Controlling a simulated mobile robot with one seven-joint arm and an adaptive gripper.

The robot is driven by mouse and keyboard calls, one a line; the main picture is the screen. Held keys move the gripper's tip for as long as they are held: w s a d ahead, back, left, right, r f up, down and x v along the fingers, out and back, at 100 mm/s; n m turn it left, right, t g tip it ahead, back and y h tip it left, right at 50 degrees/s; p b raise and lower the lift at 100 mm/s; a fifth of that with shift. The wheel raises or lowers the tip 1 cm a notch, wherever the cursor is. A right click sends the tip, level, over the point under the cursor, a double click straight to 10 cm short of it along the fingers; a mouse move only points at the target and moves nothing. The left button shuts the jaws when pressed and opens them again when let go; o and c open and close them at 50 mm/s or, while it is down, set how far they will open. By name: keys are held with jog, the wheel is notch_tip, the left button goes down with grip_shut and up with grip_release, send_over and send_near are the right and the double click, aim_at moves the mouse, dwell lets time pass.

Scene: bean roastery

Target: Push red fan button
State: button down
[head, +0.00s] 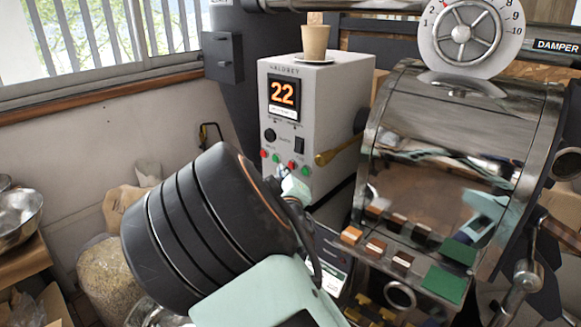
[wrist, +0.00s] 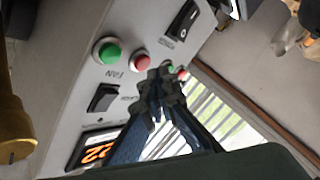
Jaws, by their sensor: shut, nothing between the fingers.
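The grey control box (head: 330,105) carries a row of small red and green buttons below its screen. In the wrist view the red fan button (wrist: 140,62) sits beside a green button (wrist: 107,52), with the FAN label near them. In the head view the red fan button (head: 293,165) is just above and right of my gripper's tips. My gripper (wrist: 158,82) is shut and empty, its tips close by the red fan button and partly in front of the panel. Whether they touch it, I cannot tell. In the head view my gripper (head: 283,172) is mostly hidden behind my arm.
A brass handle (head: 335,154) juts out at the box's right, and a black rocker switch (wrist: 181,19) shows on the panel. The shiny roaster drum (head: 430,150) stands to the right. A paper cup (head: 315,42) sits on top of the box.

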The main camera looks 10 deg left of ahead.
jog(key=shift+s+a, duration=0.1)
jog(key=shift+s, duration=0.05)
jog(key=s+a, duration=0.1)
jog(key=s, duration=0.1)
jog(key=s+a, duration=0.1)
jog(key=s, duration=0.1)
jog(key=shift+a+p, duration=0.2)
jog(key=shift+p, duration=0.15)
dwell(0.6)
